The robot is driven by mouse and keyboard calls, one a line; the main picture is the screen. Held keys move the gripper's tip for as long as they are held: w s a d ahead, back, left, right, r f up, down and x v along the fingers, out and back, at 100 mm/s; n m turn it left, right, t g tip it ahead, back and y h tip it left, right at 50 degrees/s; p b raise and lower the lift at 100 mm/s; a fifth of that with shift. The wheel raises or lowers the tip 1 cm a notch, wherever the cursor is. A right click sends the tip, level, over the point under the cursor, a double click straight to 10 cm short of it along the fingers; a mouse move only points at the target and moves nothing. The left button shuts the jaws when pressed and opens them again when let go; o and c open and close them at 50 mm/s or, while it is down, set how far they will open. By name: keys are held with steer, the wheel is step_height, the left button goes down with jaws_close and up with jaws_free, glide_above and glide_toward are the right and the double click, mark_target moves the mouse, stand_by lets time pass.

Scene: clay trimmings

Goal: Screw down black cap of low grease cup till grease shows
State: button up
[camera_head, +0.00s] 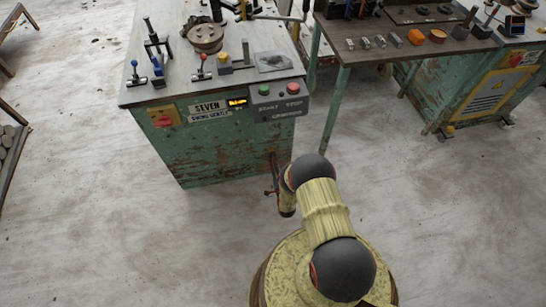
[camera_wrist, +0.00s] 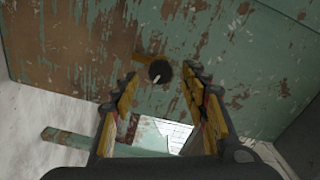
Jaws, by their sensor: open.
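The round black cap (camera_wrist: 161,71) with a pale line on its face shows in the wrist view, against the worn green and brown side of a machine. My gripper (camera_wrist: 159,76) is open, with one yellow-brown finger on each side of the cap in the picture. I cannot tell how far the fingertips are from the cap. I see no grease around the cap. In the head view my arm reaches down beside the green cabinet (camera_head: 215,150), near its lower right corner; the cap cannot be made out there.
The cabinet top (camera_head: 150,95) carries levers and a round brown part (camera_head: 206,36). Its front has a green button (camera_head: 264,89) and a red button (camera_head: 293,88). A metal table (camera_head: 345,50) with small parts stands at right. The floor in front is clear.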

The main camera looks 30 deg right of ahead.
steer(key=v, duration=0.7)
steer(key=shift+s, duration=0.1)
stand_by(0.4)
